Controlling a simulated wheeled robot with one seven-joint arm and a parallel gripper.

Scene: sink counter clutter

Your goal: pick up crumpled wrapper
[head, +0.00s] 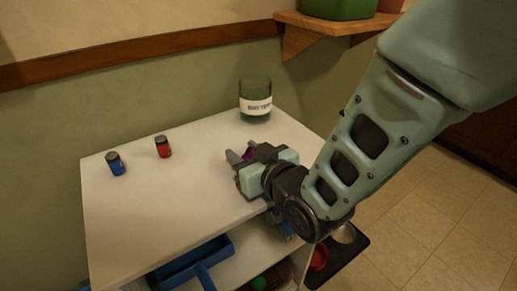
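My gripper (240,154) is low over the right part of the white counter top (190,215), with its fingers pointing to the back left. A small purple thing (248,155) shows at the fingers and may be the crumpled wrapper. Most of it is hidden by my gripper. The fingertips look a little apart, but I cannot tell whether they press on the purple thing or stand around it.
A blue battery (115,164) and a red battery (163,147) stand at the left of the counter. A dark green labelled jar (255,98) stands at the back. A wooden shelf (335,24) juts from the wall above. The counter's front left is clear.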

